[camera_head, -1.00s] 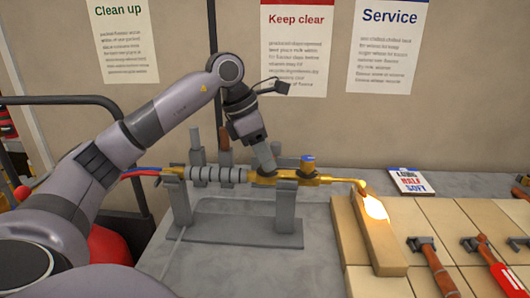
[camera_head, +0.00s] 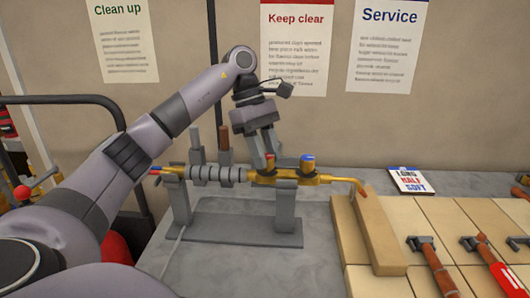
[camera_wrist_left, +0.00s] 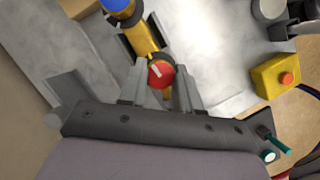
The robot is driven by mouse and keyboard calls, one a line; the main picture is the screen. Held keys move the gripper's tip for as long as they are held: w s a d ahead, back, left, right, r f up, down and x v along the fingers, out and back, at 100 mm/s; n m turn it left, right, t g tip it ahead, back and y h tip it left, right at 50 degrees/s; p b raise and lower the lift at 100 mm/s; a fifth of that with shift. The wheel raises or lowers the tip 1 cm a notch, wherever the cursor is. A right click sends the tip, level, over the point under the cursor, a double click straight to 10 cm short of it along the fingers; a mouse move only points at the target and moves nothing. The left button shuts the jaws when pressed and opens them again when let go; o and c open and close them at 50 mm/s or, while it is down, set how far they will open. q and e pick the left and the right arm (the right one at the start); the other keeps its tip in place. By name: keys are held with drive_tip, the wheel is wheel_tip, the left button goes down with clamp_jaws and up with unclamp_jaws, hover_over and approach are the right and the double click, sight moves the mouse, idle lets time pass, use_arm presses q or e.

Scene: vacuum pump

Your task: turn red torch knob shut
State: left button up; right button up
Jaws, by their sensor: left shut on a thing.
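The brass torch (camera_head: 325,180) lies across a grey stand (camera_head: 240,225) with its nozzle pointing right. No flame shows at the tip. My left gripper (camera_head: 267,161) reaches down from above onto the torch, with its fingers on either side of the red knob (camera_head: 270,160). The left wrist view shows the red knob (camera_wrist_left: 161,74) with a pale mark on top, between the two fingers (camera_wrist_left: 160,88). The gripper is shut on this knob. The blue knob (camera_head: 307,161) sits just to the right on the torch. My right gripper is not in view.
A tan brick (camera_head: 378,235) stands by the nozzle. Hammers (camera_head: 435,268) lie on the tan boards at right. A small card (camera_head: 411,181) lies behind. The left wrist view shows a yellow box with an orange button (camera_wrist_left: 287,78).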

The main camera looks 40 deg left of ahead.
use_arm(q)
drive_tip(key=shift+m, duration=0.5)
drive_tip(key=o, duration=1.1)
drive_tip(key=shift+c, duration=0.2)
drive_tip(key=v, duration=0.7)
drive_tip(key=shift+w, duration=0.2)
